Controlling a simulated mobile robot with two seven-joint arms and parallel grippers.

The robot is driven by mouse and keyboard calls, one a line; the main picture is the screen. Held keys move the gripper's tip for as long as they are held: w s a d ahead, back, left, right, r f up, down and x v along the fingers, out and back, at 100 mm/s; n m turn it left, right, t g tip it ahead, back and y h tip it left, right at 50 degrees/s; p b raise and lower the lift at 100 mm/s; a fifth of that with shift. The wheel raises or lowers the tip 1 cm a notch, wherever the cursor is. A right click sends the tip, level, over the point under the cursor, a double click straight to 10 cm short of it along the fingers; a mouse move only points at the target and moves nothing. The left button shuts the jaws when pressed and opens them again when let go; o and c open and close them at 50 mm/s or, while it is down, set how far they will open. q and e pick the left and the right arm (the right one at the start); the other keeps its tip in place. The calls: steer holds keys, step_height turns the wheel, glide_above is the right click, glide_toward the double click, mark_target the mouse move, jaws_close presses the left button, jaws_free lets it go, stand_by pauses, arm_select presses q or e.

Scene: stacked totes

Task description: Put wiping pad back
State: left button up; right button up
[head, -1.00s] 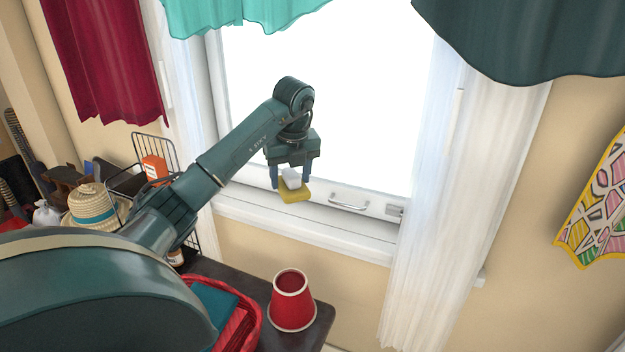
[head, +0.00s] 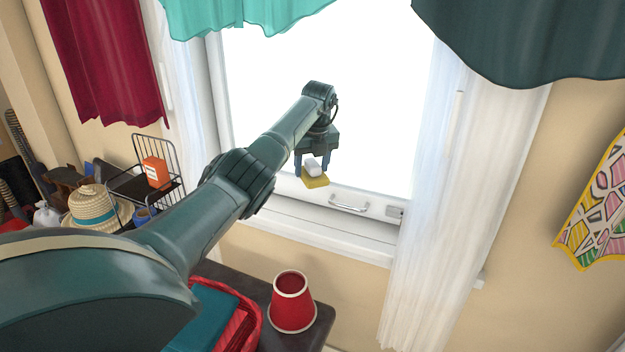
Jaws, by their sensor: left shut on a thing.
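The wiping pad (head: 316,181) is a small block with a white-grey top and a yellow underside. My left gripper (head: 312,170) is shut on it and holds it in the air in front of the window, above the sill, with the yellow side down. My right gripper does not show in the head view.
A wire rack (head: 157,150) with an orange box (head: 156,172) and a straw hat (head: 97,209) stand at left. A white curtain (head: 440,230) hangs right of the window.

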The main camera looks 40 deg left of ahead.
mark_target(313, 178)
arm_select(q)
step_height(313, 178, down, 3)
steer(key=shift+d+f+b, duration=0.1)
steer(key=shift+f+b, duration=0.05)
steer(key=shift+b, duration=0.15)
steer(key=shift+w+f, duration=0.2)
steer(key=shift+f, duration=0.3)
steer(key=shift+f, duration=0.2)
steer(key=o, duration=1.1)
steer(key=shift+c, duration=0.2)
